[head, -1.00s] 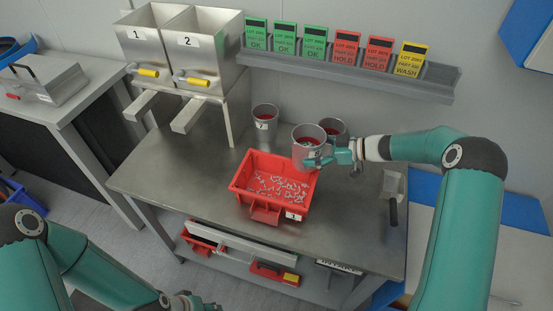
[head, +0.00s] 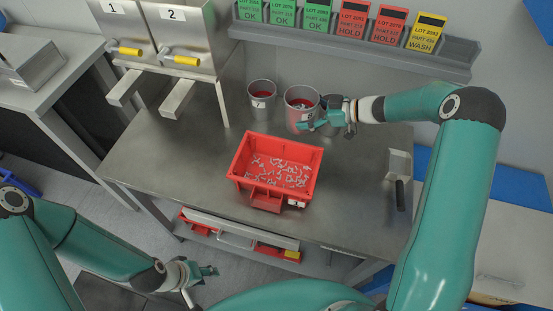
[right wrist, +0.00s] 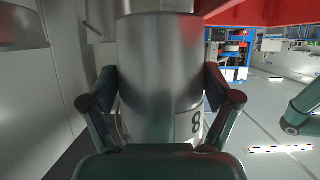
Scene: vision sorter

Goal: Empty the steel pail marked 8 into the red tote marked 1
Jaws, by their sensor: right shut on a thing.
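The steel pail marked 8 (right wrist: 160,60) is between the fingers of my right gripper (right wrist: 160,112), which is shut on it; its label shows low on its side. In the head view this pail (head: 302,108) looks upright behind the red tote marked 1 (head: 243,160), with something red inside. My right gripper (head: 322,122) is at its right side. The tote stands on the steel table, with many small silvery parts spread on its floor. My left gripper (head: 198,280) is open and empty, low in front of the table.
The pail marked 7 (head: 262,96) stands left of the held pail. Another pail (head: 336,108) is partly hidden behind my right gripper. A scoop-like tool (head: 398,165) lies at the table's right. Steel hoppers (head: 183,35) and a card rack (head: 350,48) are behind. The table's left front is clear.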

